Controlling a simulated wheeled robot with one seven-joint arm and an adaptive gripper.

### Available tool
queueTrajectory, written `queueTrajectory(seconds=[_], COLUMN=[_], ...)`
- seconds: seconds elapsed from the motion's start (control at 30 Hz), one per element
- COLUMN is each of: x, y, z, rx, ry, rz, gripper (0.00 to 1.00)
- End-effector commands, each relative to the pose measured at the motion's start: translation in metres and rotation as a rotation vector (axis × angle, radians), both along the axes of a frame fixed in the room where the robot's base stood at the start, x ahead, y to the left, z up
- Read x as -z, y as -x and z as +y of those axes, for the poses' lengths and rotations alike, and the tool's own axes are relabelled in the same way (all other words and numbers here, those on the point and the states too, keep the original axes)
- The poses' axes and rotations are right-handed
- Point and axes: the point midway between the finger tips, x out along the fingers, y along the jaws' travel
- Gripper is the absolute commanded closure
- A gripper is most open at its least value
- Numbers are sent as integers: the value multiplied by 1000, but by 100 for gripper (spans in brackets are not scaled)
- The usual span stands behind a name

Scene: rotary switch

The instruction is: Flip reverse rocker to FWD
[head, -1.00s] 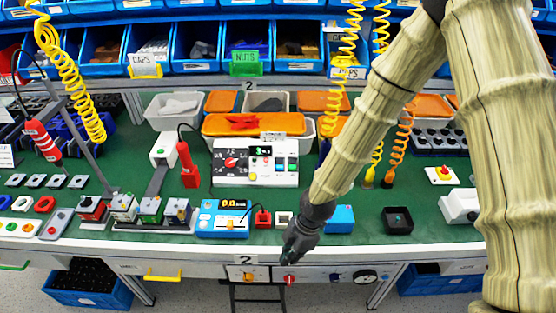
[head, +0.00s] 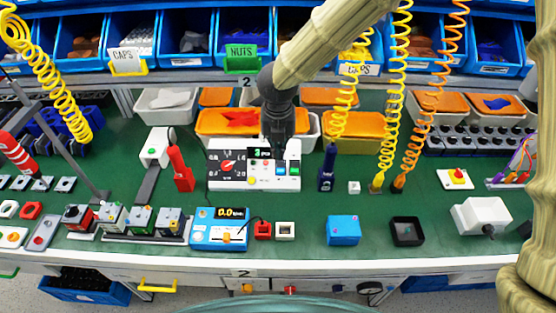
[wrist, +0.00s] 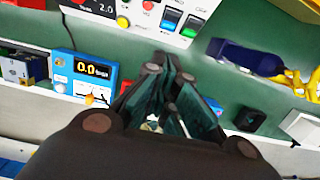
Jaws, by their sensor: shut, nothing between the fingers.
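The white control box (head: 240,183) stands at the back middle of the green bench, with a black dial, a small display and coloured buttons. A blue rocker (head: 281,170) and a green rocker (head: 294,170) sit at its right side. They also show at the top of the wrist view, blue (wrist: 170,18) and green (wrist: 191,24). Their small labels are too small to read, so I cannot tell which is reverse. My gripper (head: 276,157) is shut and empty, in front of the box's upper right part in the head view. In the wrist view my gripper (wrist: 168,75) points below the rockers.
A blue meter (head: 220,232) and a red block (head: 263,230) stand in front of the box. A dark blue tool (head: 327,168) stands to the right, with coiled yellow cords (head: 390,120) beyond. Orange-lidded bins (head: 240,122) are behind. Bench in front of the box is partly clear.

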Motion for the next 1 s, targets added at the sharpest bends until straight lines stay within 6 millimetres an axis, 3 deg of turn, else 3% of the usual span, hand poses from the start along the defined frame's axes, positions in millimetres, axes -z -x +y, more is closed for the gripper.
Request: queueTrajectory(seconds=[0.37,1.0], x=[11,103], y=[-1,-19], z=[0,2], rx=[3,3], ry=[0,-3], rz=[3,2], gripper=[100,100])
